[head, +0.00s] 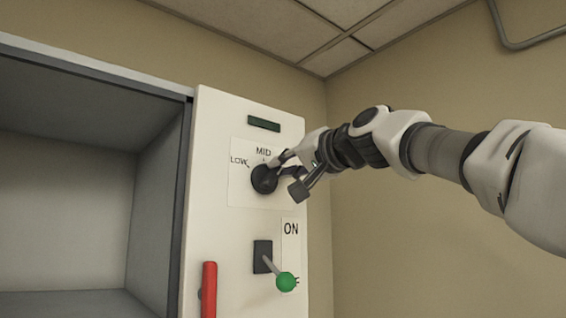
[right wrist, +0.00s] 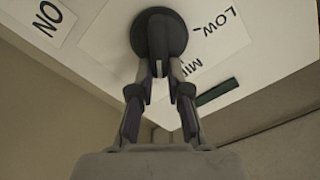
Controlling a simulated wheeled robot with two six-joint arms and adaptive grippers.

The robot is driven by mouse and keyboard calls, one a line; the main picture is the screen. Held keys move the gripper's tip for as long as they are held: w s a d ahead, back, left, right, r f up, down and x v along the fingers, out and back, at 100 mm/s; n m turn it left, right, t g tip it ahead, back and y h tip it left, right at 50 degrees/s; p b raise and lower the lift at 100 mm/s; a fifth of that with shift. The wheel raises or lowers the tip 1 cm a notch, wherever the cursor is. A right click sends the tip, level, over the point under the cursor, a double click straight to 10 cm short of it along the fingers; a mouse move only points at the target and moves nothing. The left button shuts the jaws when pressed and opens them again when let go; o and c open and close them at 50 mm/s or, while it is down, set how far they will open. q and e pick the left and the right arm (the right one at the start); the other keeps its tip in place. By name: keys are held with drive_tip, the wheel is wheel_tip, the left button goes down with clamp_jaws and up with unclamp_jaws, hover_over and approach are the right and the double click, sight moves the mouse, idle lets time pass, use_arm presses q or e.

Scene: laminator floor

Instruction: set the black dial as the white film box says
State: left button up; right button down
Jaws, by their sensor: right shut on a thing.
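The black dial (head: 263,181) is on the white front panel, beside the printed words LOW and MID. My right gripper (head: 284,172) reaches in from the right and is shut on the dial. In the right wrist view, its fingers (right wrist: 160,72) close on the raised grip of the dial (right wrist: 150,20), with LOW and MID to the right of the dial. I cannot tell which mark the dial points at, and any mark on its right side is hidden in the head view. The white film box and my left gripper are not in view.
The white panel (head: 218,125) also carries a dark display strip (head: 264,123), a green-knobbed lever (head: 287,281) under an ON label and a red bar handle (head: 209,290). An open grey compartment (head: 60,200) lies to the left. A beige wall (head: 430,255) stands behind my right arm.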

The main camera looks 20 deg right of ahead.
drive_tip(key=shift+d+f+m, duration=0.15)
drive_tip(key=shift+m, duration=0.85)
drive_tip(key=shift+d+f+m, duration=0.1)
drive_tip(key=shift+m, duration=0.9)
drive_tip(key=shift+w, duration=0.1)
drive_tip(key=c, duration=1.2)
unclamp_jaws()
drive_tip(key=shift+o, duration=0.4)
drive_tip(key=shift+w+a+f, duration=0.1)
drive_tip(key=shift+w+f, duration=0.05)
drive_tip(key=shift+w, duration=0.1)
drive_tip(key=shift+s, duration=0.15)
